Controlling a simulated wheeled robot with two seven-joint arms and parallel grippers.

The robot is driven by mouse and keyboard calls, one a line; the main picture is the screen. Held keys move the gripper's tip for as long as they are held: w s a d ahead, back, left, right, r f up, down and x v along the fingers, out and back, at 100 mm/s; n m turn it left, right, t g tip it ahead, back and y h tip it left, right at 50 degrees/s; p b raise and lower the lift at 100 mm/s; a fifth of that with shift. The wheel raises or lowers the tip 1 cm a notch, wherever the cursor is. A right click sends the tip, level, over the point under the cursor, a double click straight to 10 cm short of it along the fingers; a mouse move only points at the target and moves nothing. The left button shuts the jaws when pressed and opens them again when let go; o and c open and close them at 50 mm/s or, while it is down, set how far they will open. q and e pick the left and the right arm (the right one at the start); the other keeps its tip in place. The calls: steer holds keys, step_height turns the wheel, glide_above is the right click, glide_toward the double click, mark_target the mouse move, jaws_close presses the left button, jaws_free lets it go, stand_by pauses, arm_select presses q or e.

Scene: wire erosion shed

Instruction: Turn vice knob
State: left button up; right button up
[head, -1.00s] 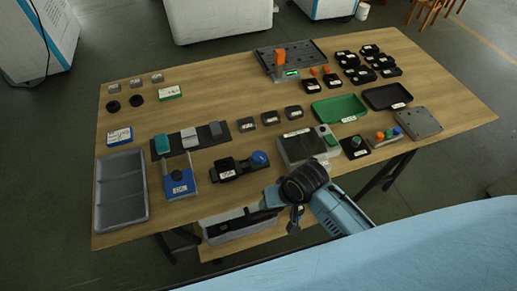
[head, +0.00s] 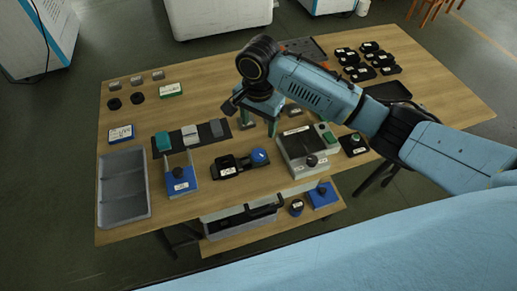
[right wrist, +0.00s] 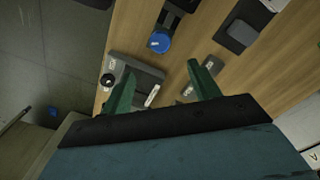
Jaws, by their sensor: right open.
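The black vice (head: 228,168) lies near the front middle of the table, with its round blue knob (head: 259,157) at its right end. The blue knob (right wrist: 160,42) also shows in the right wrist view, ahead of the fingers and apart from them. My right gripper (head: 258,127) points down above the table, behind the vice in the head view. It is open and empty; its two green fingers (right wrist: 162,75) stand wide apart in the right wrist view. My left gripper is not in view.
A grey box with a dark knob (head: 301,145) stands right of the vice. A blue stand (head: 180,180) and a grey tray (head: 123,190) lie to its left.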

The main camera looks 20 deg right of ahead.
mark_target(258, 153)
step_height(258, 153, down, 13)
steer(key=shift+b, duration=1.2)
